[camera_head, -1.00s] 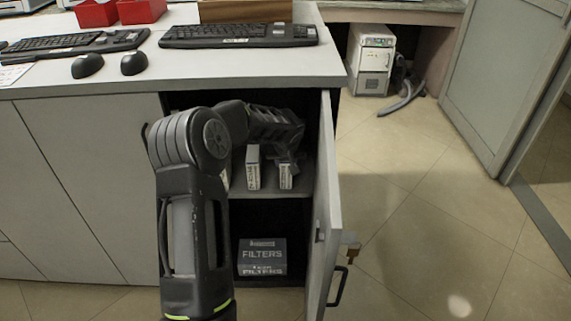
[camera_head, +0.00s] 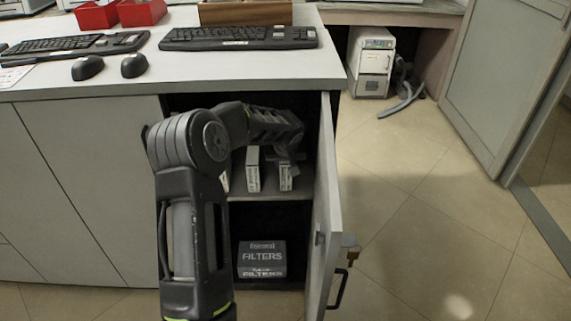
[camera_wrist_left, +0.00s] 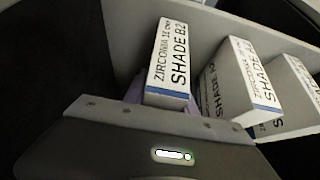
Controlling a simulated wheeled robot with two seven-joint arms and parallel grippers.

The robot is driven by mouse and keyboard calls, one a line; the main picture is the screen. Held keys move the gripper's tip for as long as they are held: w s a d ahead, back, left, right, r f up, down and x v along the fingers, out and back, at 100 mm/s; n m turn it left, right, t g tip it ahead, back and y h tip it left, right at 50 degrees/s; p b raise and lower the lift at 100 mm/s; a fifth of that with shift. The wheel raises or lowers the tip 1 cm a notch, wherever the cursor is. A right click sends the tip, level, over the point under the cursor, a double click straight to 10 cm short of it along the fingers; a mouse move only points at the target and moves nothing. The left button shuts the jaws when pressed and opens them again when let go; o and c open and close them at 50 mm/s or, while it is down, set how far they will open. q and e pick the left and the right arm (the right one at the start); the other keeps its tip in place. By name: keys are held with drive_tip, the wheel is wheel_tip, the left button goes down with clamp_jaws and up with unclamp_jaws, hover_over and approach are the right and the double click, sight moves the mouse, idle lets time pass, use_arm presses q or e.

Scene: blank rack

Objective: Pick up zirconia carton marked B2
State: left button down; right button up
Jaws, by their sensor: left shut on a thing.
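The zirconia carton marked SHADE B2 (camera_wrist_left: 169,62) is a white box with a blue band at its near end. In the left wrist view it stands out directly in front of my left gripper (camera_wrist_left: 160,102), which is shut on it; the fingers are largely hidden by the gripper body. In the head view my left gripper (camera_head: 287,156) reaches into the open cabinet, at the rightmost carton (camera_head: 286,178) on the shelf. I cannot read that label from the head. My right gripper is not in view.
Two similar cartons (camera_wrist_left: 240,75) (camera_wrist_left: 292,95) stand to the right in the wrist view. The cabinet door (camera_head: 326,210) is open at the right. A filters box (camera_head: 262,259) sits below the shelf (camera_head: 270,195). The countertop (camera_head: 240,65) is overhead.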

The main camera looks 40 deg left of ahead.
use_arm(q)
drive_tip(key=shift+w+r, duration=0.1)
drive_tip(key=shift+r, duration=0.4)
drive_tip(key=shift+s+r, duration=0.2)
drive_tip(key=shift+r, duration=0.4)
drive_tip(key=shift+s+r, duration=0.2)
drive_tip(key=shift+r, duration=0.35)
drive_tip(key=s+d+b, duration=0.2)
drive_tip(key=s+d, duration=0.1)
drive_tip(key=s, duration=1.4)
drive_tip(key=shift+d, duration=0.15)
